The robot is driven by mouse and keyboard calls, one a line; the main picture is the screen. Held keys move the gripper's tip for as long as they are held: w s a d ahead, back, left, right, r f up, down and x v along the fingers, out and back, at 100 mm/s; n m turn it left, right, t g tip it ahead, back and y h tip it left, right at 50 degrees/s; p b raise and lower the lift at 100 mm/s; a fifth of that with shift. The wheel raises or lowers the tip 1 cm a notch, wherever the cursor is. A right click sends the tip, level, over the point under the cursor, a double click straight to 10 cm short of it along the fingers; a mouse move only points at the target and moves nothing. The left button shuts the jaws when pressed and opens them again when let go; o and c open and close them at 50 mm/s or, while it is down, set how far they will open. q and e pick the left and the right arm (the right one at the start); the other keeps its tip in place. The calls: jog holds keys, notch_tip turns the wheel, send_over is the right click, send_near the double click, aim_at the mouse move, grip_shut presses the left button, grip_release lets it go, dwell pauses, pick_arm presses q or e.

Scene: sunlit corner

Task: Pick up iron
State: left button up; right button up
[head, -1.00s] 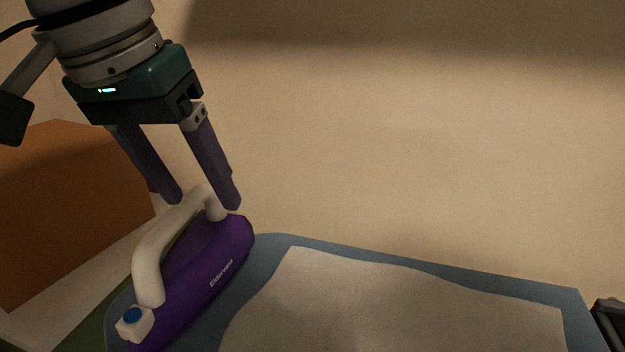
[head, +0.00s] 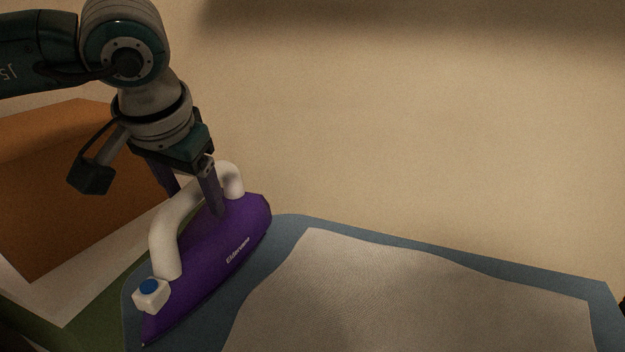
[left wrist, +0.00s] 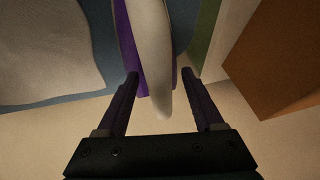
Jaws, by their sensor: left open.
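The iron (head: 215,246) has a purple body, a white arched handle and a blue button on a white knob. It lies on the left end of a blue board. My left gripper (head: 200,200) is lowered over the far part of the handle, with one finger on each side of it. In the left wrist view the iron's white handle (left wrist: 152,60) runs between the fingertips of my open left gripper (left wrist: 160,78), with gaps on both sides. The lower end of the far finger is hidden behind the handle in the head view. My right gripper is not in view.
The blue board (head: 290,226) carries a pale cloth (head: 400,290) to the right of the iron. An orange-brown box (head: 70,190) stands on a pale surface at the left. A plain wall (head: 420,130) is behind the board.

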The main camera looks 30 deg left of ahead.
pick_arm(q)
grip_shut()
dwell(0.5)
dwell(0.8)
jog(key=shift+w+r, duration=0.1)
jog(key=shift+r, duration=0.1)
